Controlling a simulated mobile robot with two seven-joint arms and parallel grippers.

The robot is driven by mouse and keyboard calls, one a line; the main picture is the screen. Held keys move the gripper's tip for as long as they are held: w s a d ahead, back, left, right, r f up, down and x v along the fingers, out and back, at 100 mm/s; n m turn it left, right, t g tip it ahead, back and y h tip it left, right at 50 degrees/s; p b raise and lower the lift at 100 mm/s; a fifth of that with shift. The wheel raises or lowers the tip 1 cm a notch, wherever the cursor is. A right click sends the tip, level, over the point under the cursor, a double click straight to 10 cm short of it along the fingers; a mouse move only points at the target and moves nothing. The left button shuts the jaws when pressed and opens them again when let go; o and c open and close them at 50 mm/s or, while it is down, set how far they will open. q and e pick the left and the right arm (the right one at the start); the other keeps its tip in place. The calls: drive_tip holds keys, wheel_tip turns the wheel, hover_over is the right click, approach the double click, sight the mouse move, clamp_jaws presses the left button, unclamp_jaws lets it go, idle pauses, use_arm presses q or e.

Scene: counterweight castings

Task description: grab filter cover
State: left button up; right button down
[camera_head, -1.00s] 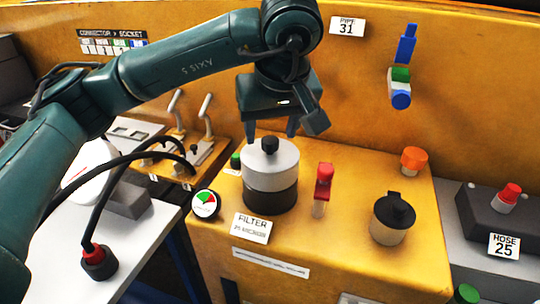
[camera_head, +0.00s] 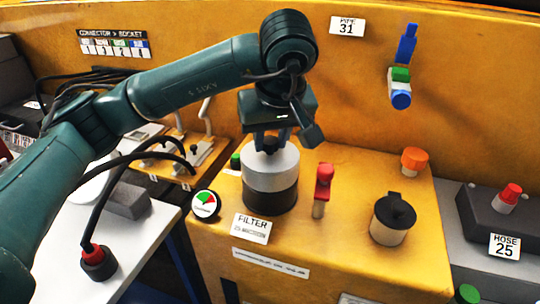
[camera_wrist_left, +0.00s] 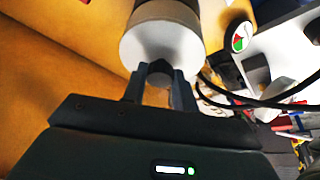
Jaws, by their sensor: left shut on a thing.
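The filter (camera_head: 270,188) is an upright cylinder on the yellow block, dark below, with a light grey cover (camera_head: 272,168) on top. A black knob (camera_head: 269,146) stands at the centre of the cover. My left gripper (camera_head: 270,140) is above the cover with its fingers shut on the black knob. In the left wrist view the gripper's fingers (camera_wrist_left: 160,88) close around the knob (camera_wrist_left: 160,68), beside the pale cover (camera_wrist_left: 160,42). The cover appears to sit on the dark body. My right gripper is not in view.
A red-handled valve (camera_head: 323,182) stands just right of the filter, and a black-capped cup (camera_head: 393,218) is farther right. A round gauge (camera_head: 205,205) and the filter label (camera_head: 252,228) are in front. An orange knob (camera_head: 414,160) is at the back right.

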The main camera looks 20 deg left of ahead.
use_arm(q)
clamp_jaws()
